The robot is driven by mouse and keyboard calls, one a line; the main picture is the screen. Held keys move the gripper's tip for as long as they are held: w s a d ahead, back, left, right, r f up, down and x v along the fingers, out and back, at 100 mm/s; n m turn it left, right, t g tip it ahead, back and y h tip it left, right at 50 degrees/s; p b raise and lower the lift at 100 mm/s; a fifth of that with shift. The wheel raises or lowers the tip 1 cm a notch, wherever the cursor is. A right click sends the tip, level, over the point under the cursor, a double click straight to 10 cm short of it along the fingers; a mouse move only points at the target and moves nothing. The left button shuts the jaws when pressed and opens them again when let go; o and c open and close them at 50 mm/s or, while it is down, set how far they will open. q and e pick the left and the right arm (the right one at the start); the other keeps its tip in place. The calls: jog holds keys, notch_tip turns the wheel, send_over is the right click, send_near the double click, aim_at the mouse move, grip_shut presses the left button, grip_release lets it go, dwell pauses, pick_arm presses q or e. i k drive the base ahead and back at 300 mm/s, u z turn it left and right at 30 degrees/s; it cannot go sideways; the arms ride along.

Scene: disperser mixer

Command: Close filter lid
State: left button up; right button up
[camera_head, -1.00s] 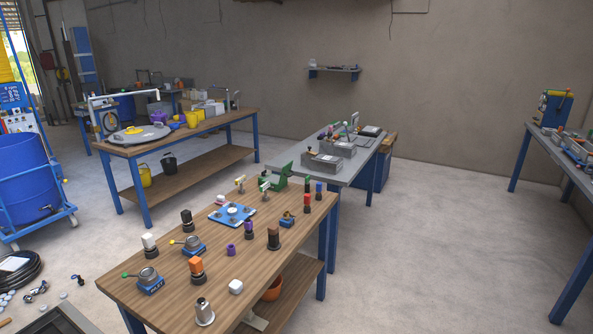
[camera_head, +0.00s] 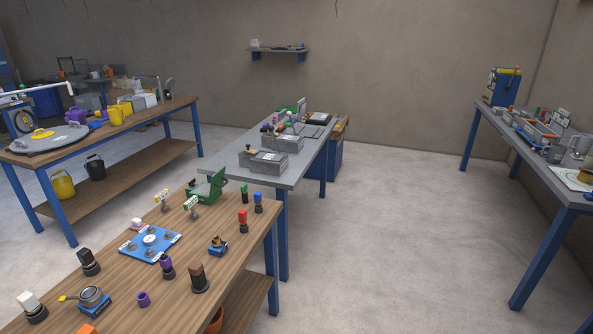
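Neither of my grippers is in view. I cannot tell for certain which thing is the filter lid. A large round grey lid-like disc (camera_head: 47,138) with a yellow piece on top lies on the left wooden table. A small round grey pot on a blue base (camera_head: 93,299) with a yellow-knobbed lever sits on the near wooden table. A green hinged device (camera_head: 206,187) stands at that table's far edge. Grey boxes (camera_head: 268,163) stand on the grey table in the middle. Details are too small to tell whether any lid is open.
The near wooden table (camera_head: 235,227) fills the lower left, with several coloured-top pieces and a blue plate (camera_head: 150,244). The grey table (camera_head: 296,171) stands beyond it. Another table (camera_head: 492,132) runs along the right. Pale floor (camera_head: 390,240) between them is clear.

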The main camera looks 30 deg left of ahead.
aim_at(217, 179)
jog(key=z, duration=0.35)
jog(key=i, duration=2.45)
jog(key=u, duration=1.45)
jog(key=i, duration=0.8)
jog(key=u, duration=0.85)
